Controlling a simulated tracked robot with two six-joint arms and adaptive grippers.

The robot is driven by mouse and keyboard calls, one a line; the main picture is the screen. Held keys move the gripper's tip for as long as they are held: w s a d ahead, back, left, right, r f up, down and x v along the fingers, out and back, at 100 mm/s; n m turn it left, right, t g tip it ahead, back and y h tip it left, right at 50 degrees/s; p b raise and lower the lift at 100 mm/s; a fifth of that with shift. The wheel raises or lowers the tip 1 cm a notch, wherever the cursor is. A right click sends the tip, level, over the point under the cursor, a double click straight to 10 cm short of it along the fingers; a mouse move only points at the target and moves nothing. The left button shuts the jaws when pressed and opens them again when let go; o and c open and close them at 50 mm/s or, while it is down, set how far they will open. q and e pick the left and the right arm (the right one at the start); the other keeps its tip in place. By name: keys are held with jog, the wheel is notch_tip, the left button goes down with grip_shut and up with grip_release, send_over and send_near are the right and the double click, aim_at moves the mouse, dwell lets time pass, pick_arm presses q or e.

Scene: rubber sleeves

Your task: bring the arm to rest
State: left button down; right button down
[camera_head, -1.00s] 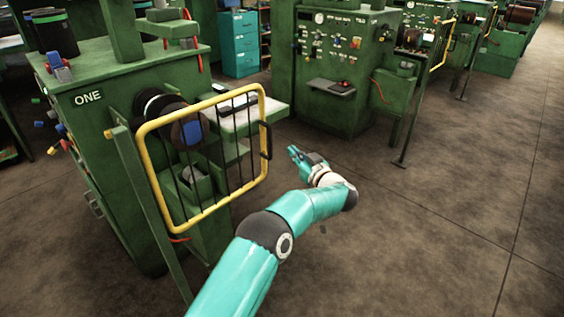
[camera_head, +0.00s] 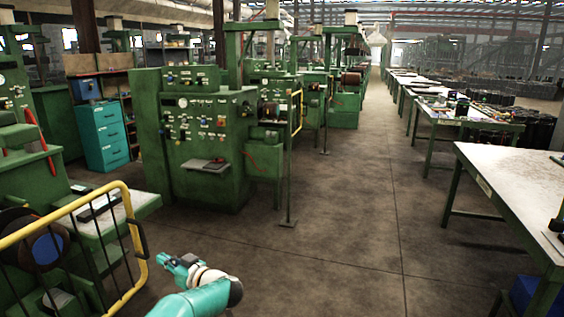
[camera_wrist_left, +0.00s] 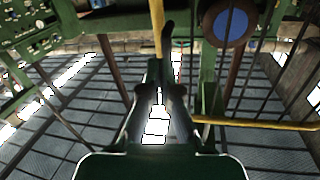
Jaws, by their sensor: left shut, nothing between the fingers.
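My left gripper (camera_head: 170,260) shows at the bottom of the head view, at the end of my teal arm. It is shut and empty. It is in the air to the right of the yellow guard gate (camera_head: 128,215) of the nearest green machine, apart from it in this view. In the left wrist view the two dark fingers (camera_wrist_left: 165,75) meet near the middle, with the gate's yellow rail (camera_wrist_left: 260,124) and dark bars to the right. My right gripper is in neither view.
A green machine (camera_head: 205,130) with a control panel stands ahead, with a teal drawer cabinet (camera_head: 103,135) to its left. A worktable (camera_head: 515,185) stands at the right, with more tables behind it. The aisle floor (camera_head: 350,240) between is clear.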

pick_arm(q)
jog(key=s+d+f+m+h, duration=0.25)
jog(key=s+f+h, duration=0.2)
jog(key=f, duration=0.35)
jog(key=s+d+f+m+t+h+p, duration=0.1)
jog(key=s+d+f+m+h, duration=0.1)
jog(key=s+f+m+h, duration=0.45)
jog(key=s+d+f+h, duration=0.15)
jog(key=s+f, duration=0.25)
jog(key=f, duration=0.6)
jog(key=s+d+f+g+h, duration=0.1)
jog(key=s+d+g+h, duration=0.1)
jog(key=s+d, duration=0.3)
jog(key=s+d+f+g+h, duration=0.2)
jog(key=s+d, duration=0.3)
jog(key=s, duration=0.8)
jog(key=s+d+f+g+h, duration=0.2)
jog(key=s+d+g+h, duration=0.1)
jog(key=s, duration=0.6)
jog(key=shift+s+d+n+g, duration=0.25)
jog(key=shift+d+n+g, duration=0.05)
jog(key=shift+d+g, duration=0.55)
